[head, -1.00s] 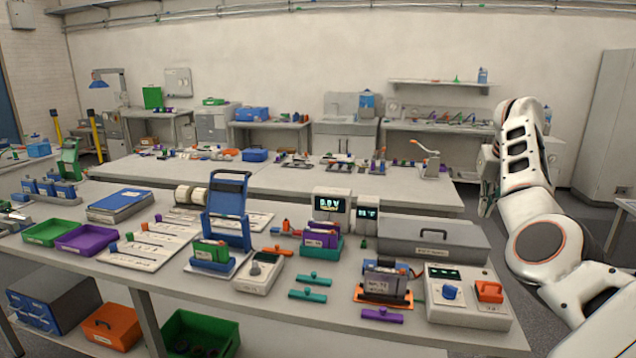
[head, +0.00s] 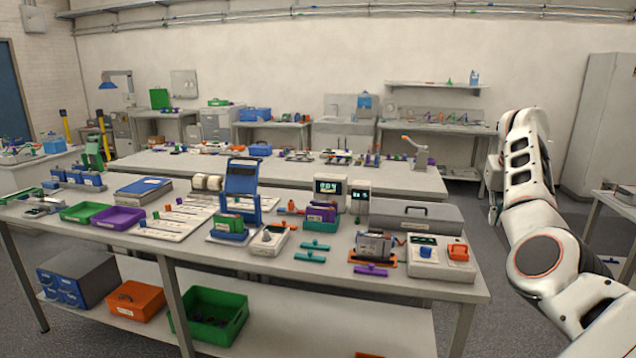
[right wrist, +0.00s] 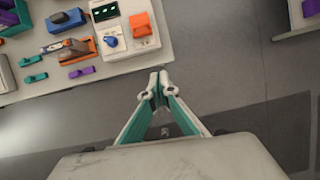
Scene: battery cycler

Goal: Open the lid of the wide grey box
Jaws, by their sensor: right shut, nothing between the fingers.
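The wide grey box (head: 443,221) stands at the right end of the front table in the head view. Its lid is down, with a dark handle (head: 413,209) on top. A unit with blue and orange knobs stands in front and hides part of its front face. My right gripper (head: 493,214) hangs to the right of the box, apart from it, and is small in the head view. In the right wrist view its fingertips (right wrist: 153,88) meet with nothing between them, over the floor beside the table edge. The box does not show there. My left gripper is not in view.
The knobbed unit (head: 441,262) and an orange cell holder (head: 368,264) stand in front of the box. A display unit (head: 330,189) is at its left. Open floor (right wrist: 235,75) lies right of the table. A side table (head: 612,198) stands at far right.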

